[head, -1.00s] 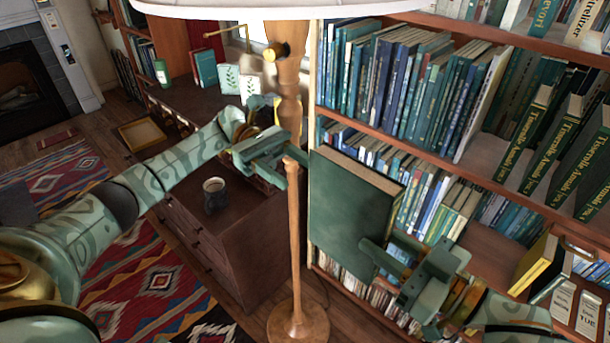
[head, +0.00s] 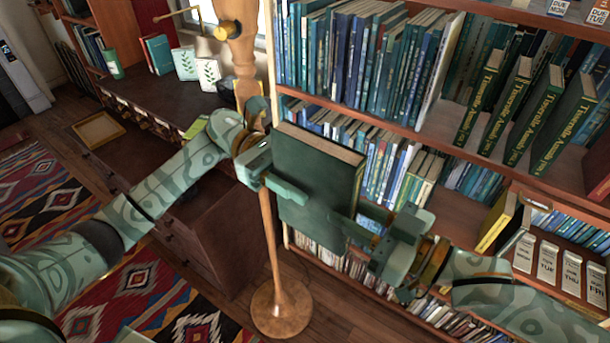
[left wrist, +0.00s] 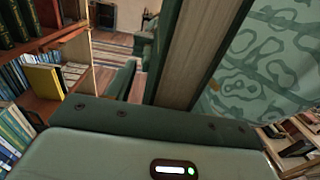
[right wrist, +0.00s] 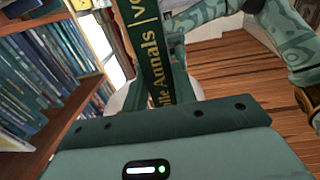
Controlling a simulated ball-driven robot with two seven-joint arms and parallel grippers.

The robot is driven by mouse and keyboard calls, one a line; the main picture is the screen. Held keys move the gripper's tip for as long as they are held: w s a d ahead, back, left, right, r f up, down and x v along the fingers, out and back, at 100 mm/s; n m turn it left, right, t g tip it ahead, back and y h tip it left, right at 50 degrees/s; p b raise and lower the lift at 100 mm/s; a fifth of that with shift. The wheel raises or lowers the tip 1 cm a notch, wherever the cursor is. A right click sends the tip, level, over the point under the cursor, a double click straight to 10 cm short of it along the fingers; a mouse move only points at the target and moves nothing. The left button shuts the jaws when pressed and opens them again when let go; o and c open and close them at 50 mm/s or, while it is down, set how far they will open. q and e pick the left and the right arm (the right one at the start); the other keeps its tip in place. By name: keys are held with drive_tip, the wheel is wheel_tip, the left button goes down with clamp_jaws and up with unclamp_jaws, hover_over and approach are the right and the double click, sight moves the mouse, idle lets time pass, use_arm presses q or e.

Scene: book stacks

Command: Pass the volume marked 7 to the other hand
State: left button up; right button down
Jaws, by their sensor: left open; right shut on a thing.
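A big dark green book (head: 312,185) is held upright in the air in front of the shelves, its pale page edges facing up. My right gripper (head: 366,226) is shut on its lower right side. My left gripper (head: 276,160) is open at the book's left edge, with one finger in front of the near cover. In the left wrist view the book's page edges (left wrist: 200,50) stand beside a finger (left wrist: 120,88); the other finger is not clear.
A wooden lamp stand (head: 270,250) rises just left of the book. The full bookcase (head: 440,130) is close behind, with more gold-lettered green volumes (head: 545,115) at right. A dark cabinet (head: 205,235) stands behind my left arm. A yellow book (head: 497,220) sits on a shelf.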

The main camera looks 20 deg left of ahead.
use_arm(q)
clamp_jaws()
use_arm(e)
drive_tip(key=shift+r, duration=0.1)
use_arm(q)
drive_tip(key=shift+r, duration=0.1)
use_arm(e)
drive_tip(key=c, duration=1)
unclamp_jaws()
drive_tip(key=shift+c, duration=0.2)
drive_tip(key=shift+d, duration=0.1)
